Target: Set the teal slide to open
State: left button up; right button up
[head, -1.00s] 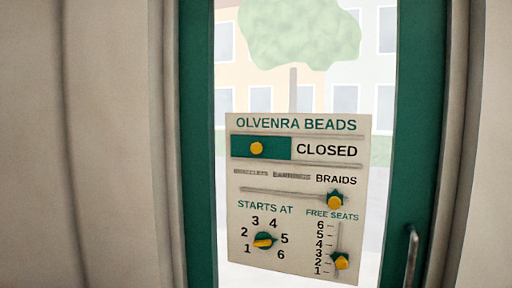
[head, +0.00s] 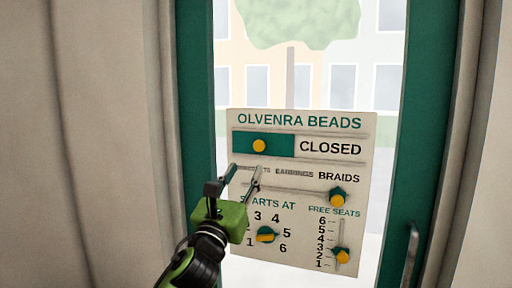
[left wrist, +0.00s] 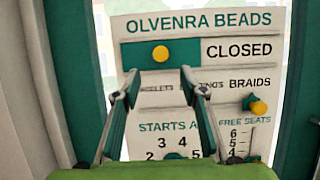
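The teal slide (head: 279,145) sits at the left of its slot near the top of the white sign (head: 370,225), under the words OLVENRA BEADS. It carries a yellow knob (head: 259,146), and the word CLOSED shows to its right. The slide (left wrist: 187,52) and knob (left wrist: 160,54) also show in the left wrist view. My left gripper (head: 244,171) is open and empty, with its fingertips just below the slide. In the left wrist view the fingers (left wrist: 160,75) stand apart, below and either side of the knob. My right gripper is not in view.
Below are a BRAIDS slider knob (head: 338,197), a STARTS AT dial (head: 266,235) and a FREE SEATS slider knob (head: 341,255). The sign hangs on a glazed door with a green frame (head: 422,120) and a handle (head: 411,257) at the lower right.

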aim_at(258, 146)
pick_arm(q)
jog(key=p+x, duration=0.2)
jog(key=x, duration=0.7)
jog(key=shift+p+x, duration=0.35)
jog(key=shift+x, duration=0.4)
jog(key=shift+w, duration=0.1)
jog(key=shift+c, duration=0.4)
jog(key=shift+d, duration=0.1)
grip_shut()
